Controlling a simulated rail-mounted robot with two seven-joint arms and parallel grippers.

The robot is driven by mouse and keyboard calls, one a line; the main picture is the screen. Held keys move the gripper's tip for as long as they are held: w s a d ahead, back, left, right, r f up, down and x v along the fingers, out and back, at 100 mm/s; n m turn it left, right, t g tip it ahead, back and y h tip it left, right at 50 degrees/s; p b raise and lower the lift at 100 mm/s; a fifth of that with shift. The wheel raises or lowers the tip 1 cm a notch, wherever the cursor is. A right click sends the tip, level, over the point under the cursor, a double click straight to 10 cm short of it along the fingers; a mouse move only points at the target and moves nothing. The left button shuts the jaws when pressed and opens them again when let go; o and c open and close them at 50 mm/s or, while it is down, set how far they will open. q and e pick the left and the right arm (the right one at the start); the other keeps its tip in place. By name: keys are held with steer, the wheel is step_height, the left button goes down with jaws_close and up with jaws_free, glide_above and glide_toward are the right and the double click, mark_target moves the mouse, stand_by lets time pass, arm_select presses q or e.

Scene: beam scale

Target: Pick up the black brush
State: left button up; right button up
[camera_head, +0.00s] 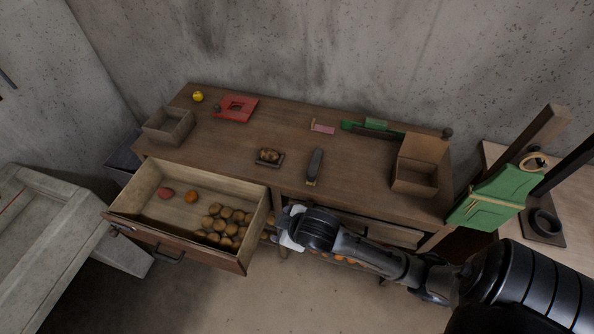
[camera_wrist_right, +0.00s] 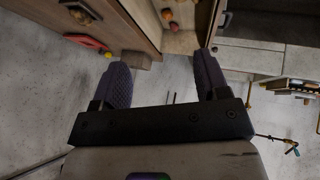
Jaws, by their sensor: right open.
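The black brush (camera_head: 315,167) lies on the wooden table top, right of the middle, with a tan end toward the table's front edge. My right gripper (camera_head: 285,219) is in front of the table, beside the open drawer's right side and short of the brush. In the right wrist view my right gripper (camera_wrist_right: 163,80) shows two spread dark fingers with nothing between them. The brush does not show in that view. My left gripper is not in view.
An open drawer (camera_head: 147,183) with several round brown items juts out at the table's front left. A small dark tray (camera_head: 280,161) sits left of the brush. An open box (camera_head: 431,182) stands right. Table around the brush is mostly clear.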

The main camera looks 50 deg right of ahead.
steer(key=w+d+h+b, duration=0.2)
steer(key=w+d+b, duration=0.45)
steer(key=w, duration=0.55)
steer(key=m+g+y+b, duration=0.3)
steer(key=m+g+b, duration=0.3)
steer(key=m, duration=1.2)
glide_above(315, 161)
step_height(315, 161, down, 3)
steer(key=g, duration=0.1)
step_height(315, 161, down, 9)
steer(key=shift+p, duration=0.4)
steer(key=shift+s+f, duration=0.1)
steer(key=shift+f, duration=2.1)
steer(key=c, duration=1.1)
